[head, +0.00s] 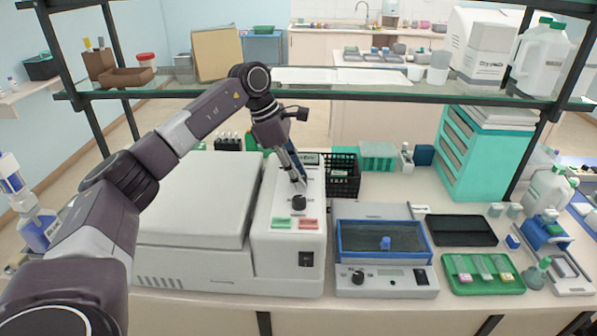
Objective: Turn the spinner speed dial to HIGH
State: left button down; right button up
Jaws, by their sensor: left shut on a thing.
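The spinner (195,200) is a large white machine at the left of the bench, with a lidded body and a raised control panel on its right side. A black speed dial (299,203) stands on the panel, above a green label (281,223) and a red label (308,224). My left gripper (300,190) reaches down from above, shut on the dial with its fingertips at the dial's top. The fingers partly cover the dial, and I cannot read its setting. A black switch (306,259) is on the front face. My right gripper is out of view.
A blue-tray device with its own knob (358,278) stands right of the spinner. A black wire basket (342,176) is behind it. A glass shelf (330,91) crosses above the bench, close to my left arm. A green slide tray (483,274) lies farther right.

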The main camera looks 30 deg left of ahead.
pick_arm(q)
jog(key=shift+w+r+m, duration=0.1)
jog(key=shift+m, duration=0.4)
jog(key=c, duration=1.6)
grip_release()
jog(key=shift+a, duration=0.1)
jog(key=v, duration=1.2)
jog(key=shift+w, duration=0.1)
